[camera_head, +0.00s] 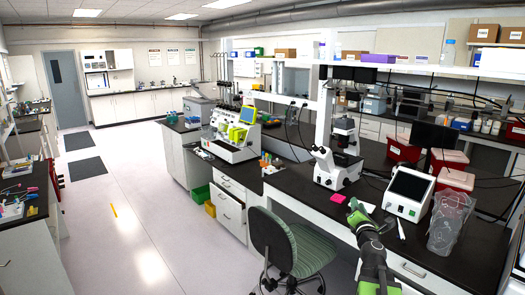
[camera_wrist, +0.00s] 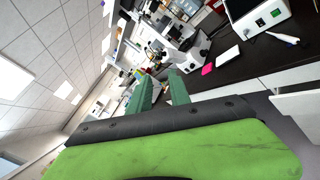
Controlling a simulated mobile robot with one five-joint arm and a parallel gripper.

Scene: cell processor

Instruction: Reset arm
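My gripper (camera_wrist: 160,83) shows in the wrist view as two green fingers standing apart, with only the background between them. It is open and empty. In the head view my green and black arm rises at the lower right, and its end (camera_head: 356,207) is near the front edge of the black bench (camera_head: 285,181). The finger gap is too small to judge there. A pink pad (camera_head: 353,203) lies on the bench by the gripper in the head view; whether they touch cannot be told. In the wrist view the pink pad (camera_wrist: 208,69) lies beyond and right of the fingers.
A microscope (camera_head: 335,168), a white screen device (camera_head: 408,193) and a clear bag (camera_head: 450,222) stand on the bench. A green chair (camera_head: 305,250) stands left of my arm. A white machine (camera_head: 234,132) is farther back. The floor (camera_head: 125,225) at left is mostly clear.

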